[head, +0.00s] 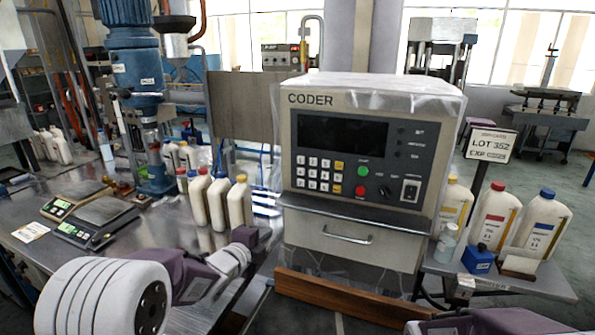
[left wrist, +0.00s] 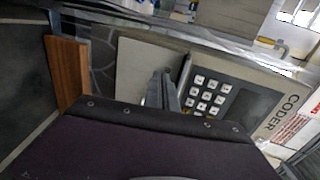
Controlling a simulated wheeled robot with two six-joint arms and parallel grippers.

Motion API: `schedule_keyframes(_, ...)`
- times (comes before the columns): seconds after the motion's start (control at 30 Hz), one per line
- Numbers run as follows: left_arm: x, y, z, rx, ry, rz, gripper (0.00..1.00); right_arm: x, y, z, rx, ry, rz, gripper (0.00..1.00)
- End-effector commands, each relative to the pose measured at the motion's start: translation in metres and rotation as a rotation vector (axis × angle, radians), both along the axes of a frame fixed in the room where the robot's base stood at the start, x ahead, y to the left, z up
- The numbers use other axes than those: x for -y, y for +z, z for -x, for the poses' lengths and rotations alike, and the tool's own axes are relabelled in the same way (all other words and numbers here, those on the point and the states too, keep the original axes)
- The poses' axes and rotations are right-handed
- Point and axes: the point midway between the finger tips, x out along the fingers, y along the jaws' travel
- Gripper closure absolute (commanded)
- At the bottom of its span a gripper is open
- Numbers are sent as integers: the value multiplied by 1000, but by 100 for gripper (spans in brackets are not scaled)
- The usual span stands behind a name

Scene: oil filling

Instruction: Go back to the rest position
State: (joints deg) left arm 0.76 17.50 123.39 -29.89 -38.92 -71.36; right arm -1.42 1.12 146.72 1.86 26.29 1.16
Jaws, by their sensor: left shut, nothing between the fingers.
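My left arm comes in from the lower left of the head view, and its purple left gripper (head: 252,237) is beside the left side of the coder machine (head: 345,190). In the left wrist view the grey fingers of this gripper (left wrist: 163,88) are together with nothing between them, in front of the coder's face and keypad (left wrist: 207,94). Part of my right arm shows at the bottom right edge of the head view; its gripper is not visible.
White bottles (head: 218,203) stand on the metal table left of the coder, near two scales (head: 90,225). Larger bottles (head: 494,220) and a blue item (head: 478,259) stand on a right-hand shelf beside a lot sign (head: 490,144).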

Motion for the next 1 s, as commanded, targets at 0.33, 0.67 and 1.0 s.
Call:
schedule_keyframes(0.33,-64,-88,211,-919,970,711,100,0,59,0,1,0,0,29)
schedule_keyframes(0.67,-60,-119,301,-1148,1536,977,100,0,57,-1,1,0,0,29)
schedule_keyframes(1.0,-60,-119,300,-1147,1535,979,100,0,57,-1,1,0,0,29)
